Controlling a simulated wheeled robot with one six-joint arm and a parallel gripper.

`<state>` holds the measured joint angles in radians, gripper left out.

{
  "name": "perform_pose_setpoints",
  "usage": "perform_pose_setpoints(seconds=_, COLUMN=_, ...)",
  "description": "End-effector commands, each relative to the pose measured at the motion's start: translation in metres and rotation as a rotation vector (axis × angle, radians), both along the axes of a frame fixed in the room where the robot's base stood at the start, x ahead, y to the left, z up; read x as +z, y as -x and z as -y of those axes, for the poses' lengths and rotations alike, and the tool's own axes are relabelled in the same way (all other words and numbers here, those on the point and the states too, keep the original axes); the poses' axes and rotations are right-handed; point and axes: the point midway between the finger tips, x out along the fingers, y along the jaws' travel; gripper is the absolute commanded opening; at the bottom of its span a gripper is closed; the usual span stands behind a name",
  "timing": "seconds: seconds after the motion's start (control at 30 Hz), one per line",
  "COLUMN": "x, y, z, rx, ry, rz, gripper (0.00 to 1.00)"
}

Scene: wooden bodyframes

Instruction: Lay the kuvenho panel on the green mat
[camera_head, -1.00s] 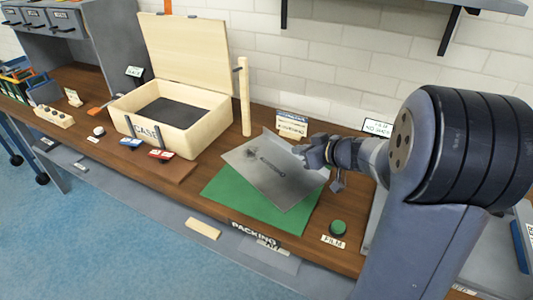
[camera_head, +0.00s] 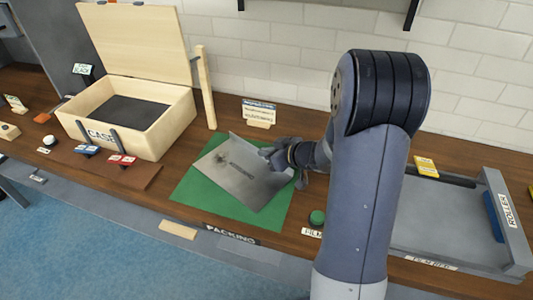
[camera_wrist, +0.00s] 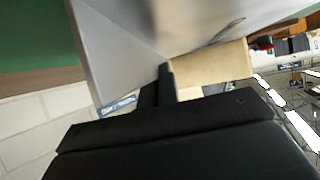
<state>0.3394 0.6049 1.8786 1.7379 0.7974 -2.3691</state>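I cannot tell whether the panel touches the mat. My gripper (camera_head: 270,154) is at the panel's back right edge. In the wrist view the dark fingers (camera_wrist: 160,86) appear closed on the edge of the panel (camera_wrist: 125,35), and part of the green mat (camera_wrist: 32,38) shows at upper left.
An open wooden case (camera_head: 140,118) stands at left, with an upright wooden post (camera_head: 206,88) beside it. A small sign (camera_head: 259,112) stands behind the mat. A green button (camera_head: 317,217) is at the mat's right. A grey roller tray (camera_head: 440,222) is at far right.

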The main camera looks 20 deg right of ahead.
Motion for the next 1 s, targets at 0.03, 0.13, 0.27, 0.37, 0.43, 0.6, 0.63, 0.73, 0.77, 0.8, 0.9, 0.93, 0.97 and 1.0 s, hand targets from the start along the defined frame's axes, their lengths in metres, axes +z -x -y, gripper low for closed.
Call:
perform_pose_setpoints(seconds=0.03, x=-0.0030, y=-0.0002, z=-0.0001, rx=-0.001, ry=-0.003, rz=0.000, gripper=0.00)
perform_pose_setpoints(seconds=0.13, x=-0.0054, y=-0.0003, z=0.0000, rx=0.000, ry=0.000, rz=0.002, gripper=0.00)
perform_pose_setpoints(seconds=0.27, x=-0.0050, y=-0.0003, z=0.0001, rx=0.000, ry=0.000, rz=0.002, gripper=0.00)
perform_pose_setpoints(seconds=0.37, x=-0.0057, y=-0.0004, z=0.0001, rx=0.000, ry=0.000, rz=0.002, gripper=0.00)
perform_pose_setpoints(seconds=0.43, x=-0.0074, y=-0.0005, z=0.0002, rx=-0.001, ry=0.000, rz=0.004, gripper=0.00)
perform_pose_setpoints(seconds=0.6, x=-0.0084, y=-0.0002, z=0.0002, rx=-0.001, ry=0.000, rz=0.001, gripper=0.04)
perform_pose_setpoints(seconds=0.63, x=-0.0081, y=-0.0003, z=0.0002, rx=-0.001, ry=0.000, rz=0.001, gripper=0.07)
perform_pose_setpoints(seconds=0.73, x=-0.0080, y=-0.0002, z=0.0002, rx=-0.001, ry=0.000, rz=0.001, gripper=0.15)
perform_pose_setpoints(seconds=0.77, x=-0.0081, y=-0.0001, z=0.0002, rx=-0.001, ry=0.000, rz=0.001, gripper=0.18)
perform_pose_setpoints(seconds=0.8, x=-0.0081, y=-0.0001, z=0.0002, rx=-0.001, ry=0.000, rz=0.001, gripper=0.21)
perform_pose_setpoints(seconds=0.9, x=-0.0081, y=-0.0001, z=0.0002, rx=-0.001, ry=0.000, rz=0.001, gripper=0.24)
perform_pose_setpoints(seconds=0.93, x=-0.0081, y=-0.0001, z=0.0002, rx=-0.001, ry=0.000, rz=0.001, gripper=0.24)
perform_pose_setpoints(seconds=0.97, x=-0.0082, y=-0.0002, z=0.0001, rx=-0.001, ry=0.000, rz=0.001, gripper=0.24)
perform_pose_setpoints(seconds=1.0, x=-0.0082, y=-0.0002, z=0.0001, rx=-0.001, ry=0.000, rz=0.001, gripper=0.24)
